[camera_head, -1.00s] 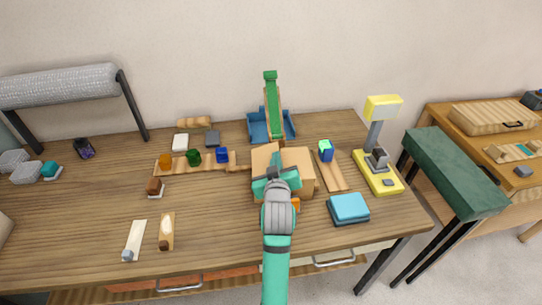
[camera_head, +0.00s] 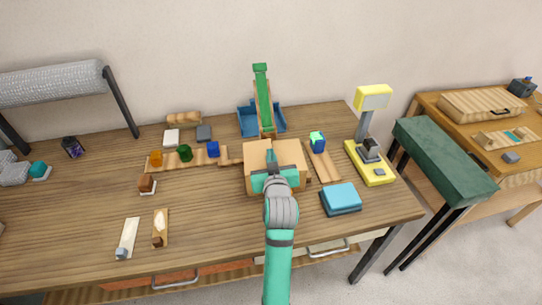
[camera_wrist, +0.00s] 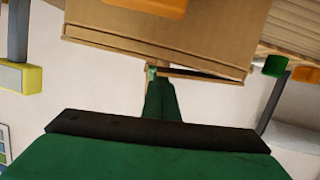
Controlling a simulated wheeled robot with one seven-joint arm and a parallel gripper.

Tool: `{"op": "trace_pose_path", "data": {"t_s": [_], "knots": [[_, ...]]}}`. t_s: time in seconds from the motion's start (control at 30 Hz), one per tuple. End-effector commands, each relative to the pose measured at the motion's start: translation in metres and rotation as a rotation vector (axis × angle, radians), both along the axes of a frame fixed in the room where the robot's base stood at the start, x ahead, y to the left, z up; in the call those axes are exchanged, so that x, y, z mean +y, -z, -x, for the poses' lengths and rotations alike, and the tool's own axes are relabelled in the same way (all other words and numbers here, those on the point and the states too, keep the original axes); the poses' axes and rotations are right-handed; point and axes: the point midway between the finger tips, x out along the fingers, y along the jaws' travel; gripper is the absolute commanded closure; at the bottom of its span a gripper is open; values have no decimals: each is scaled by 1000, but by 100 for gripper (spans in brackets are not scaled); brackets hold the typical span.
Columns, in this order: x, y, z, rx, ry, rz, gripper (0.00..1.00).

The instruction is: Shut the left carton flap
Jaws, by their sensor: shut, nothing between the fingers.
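The carton (camera_head: 262,187) stands on the table in front of the blue tray. Its left flap (camera_head: 256,154) lies across the left half of the top, and its right flap (camera_head: 291,153) lies over the right half. My gripper (camera_head: 270,155) is shut and empty over the middle of the carton top, by the line between the flaps. In the wrist view the carton (camera_wrist: 110,28) appears upside down, and the fingertips (camera_wrist: 152,73) are at its top edge. A thin dark gap shows under the flap on that view's right; I cannot tell whether the fingers touch it.
A blue tray (camera_head: 245,126) with a green chute (camera_head: 261,95) stands behind the carton.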

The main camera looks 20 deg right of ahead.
Motion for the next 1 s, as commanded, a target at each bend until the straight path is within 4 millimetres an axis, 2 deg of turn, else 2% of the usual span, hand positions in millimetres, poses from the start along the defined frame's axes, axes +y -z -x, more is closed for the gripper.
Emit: {"op": "trace_pose_path", "data": {"t_s": [0.17,0.43,0.8,1.0], "knots": [[1,-5,0,-2,0,1,100],[6,-44,-1,-5,-1,1,100],[20,-56,64,-1,1,0,100],[25,-62,87,0,0,0,100]]}}
